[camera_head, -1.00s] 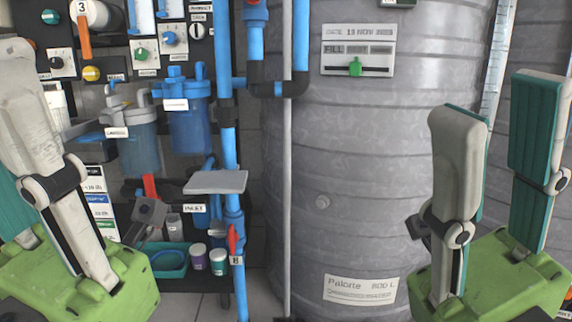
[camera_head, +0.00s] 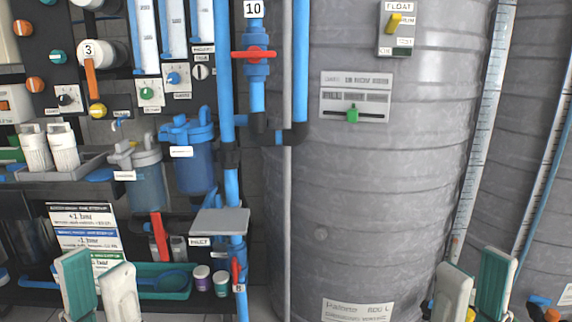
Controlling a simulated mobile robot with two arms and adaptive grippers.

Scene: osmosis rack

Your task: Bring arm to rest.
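My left gripper (camera_head: 97,266) is low at the left of the head view, in front of the lower rack. Its two pale and teal fingers point up and stand apart, with nothing between them. My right gripper (camera_head: 475,260) is at the bottom right, in front of the grey tank's lower right side. Its fingers also point up, stand apart and are empty. Both gripper bodies are mostly cut off by the lower edge of the picture, and neither gripper visibly touches anything.
A large grey tank (camera_head: 370,200) fills the middle right. Blue pipes (camera_head: 228,110) with red valve handles (camera_head: 254,55) run beside it. Blue filter housings (camera_head: 193,160), a grey plate (camera_head: 220,222), white bottles (camera_head: 64,147) and a green tray (camera_head: 165,290) with small jars stand at left.

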